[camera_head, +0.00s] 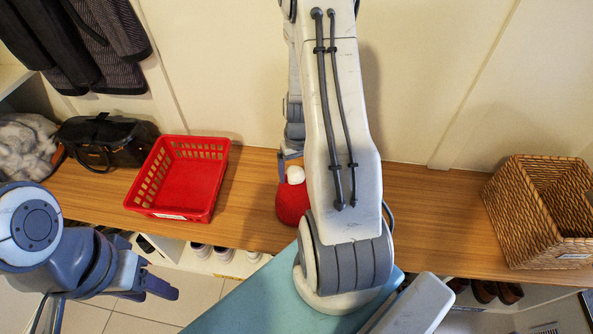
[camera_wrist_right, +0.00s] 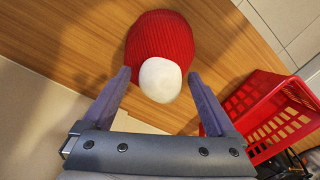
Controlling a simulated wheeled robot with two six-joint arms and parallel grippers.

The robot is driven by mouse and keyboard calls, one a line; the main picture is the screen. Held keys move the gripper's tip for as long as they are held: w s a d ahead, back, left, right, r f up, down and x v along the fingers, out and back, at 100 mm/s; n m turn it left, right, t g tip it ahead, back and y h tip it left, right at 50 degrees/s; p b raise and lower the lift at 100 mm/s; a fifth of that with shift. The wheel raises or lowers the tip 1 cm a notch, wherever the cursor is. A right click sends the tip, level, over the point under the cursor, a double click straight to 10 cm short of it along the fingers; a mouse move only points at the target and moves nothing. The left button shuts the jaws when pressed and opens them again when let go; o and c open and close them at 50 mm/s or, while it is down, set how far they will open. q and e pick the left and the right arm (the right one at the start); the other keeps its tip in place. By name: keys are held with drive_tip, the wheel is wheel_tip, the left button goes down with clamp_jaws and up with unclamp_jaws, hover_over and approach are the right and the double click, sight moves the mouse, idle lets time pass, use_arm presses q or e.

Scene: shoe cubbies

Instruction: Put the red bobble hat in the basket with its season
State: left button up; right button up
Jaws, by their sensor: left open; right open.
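The red bobble hat (camera_head: 291,204) with a white bobble lies on the wooden bench top, right of the red basket, partly hidden by my right arm in the head view. In the right wrist view the hat (camera_wrist_right: 160,45) lies ahead, its bobble between my right gripper's (camera_wrist_right: 160,80) open fingers. I cannot tell whether they touch it. A red plastic basket (camera_head: 207,204) and a brown wicker basket (camera_head: 520,228) stand on the bench; both have small white labels too small to read. The red basket's corner shows in the right wrist view (camera_wrist_right: 266,118). My left gripper (camera_head: 158,285) is open and empty, below the bench's front edge.
A black bag (camera_head: 108,140) and a grey furry item (camera_head: 27,146) sit at the left. Dark coats (camera_head: 78,45) hang above. Shoes (camera_head: 225,253) stand in cubbies under the bench (camera_head: 435,207). The bench between my right arm and the wicker basket is clear.

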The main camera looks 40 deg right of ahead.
wheel_tip(320, 180, up, 12)
drive_tip(key=p, duration=0.2)
drive_tip(key=shift+d+r+p, duration=0.15)
drive_tip(key=shift+d+p, duration=0.05)
drive_tip(key=shift+p, duration=0.15)
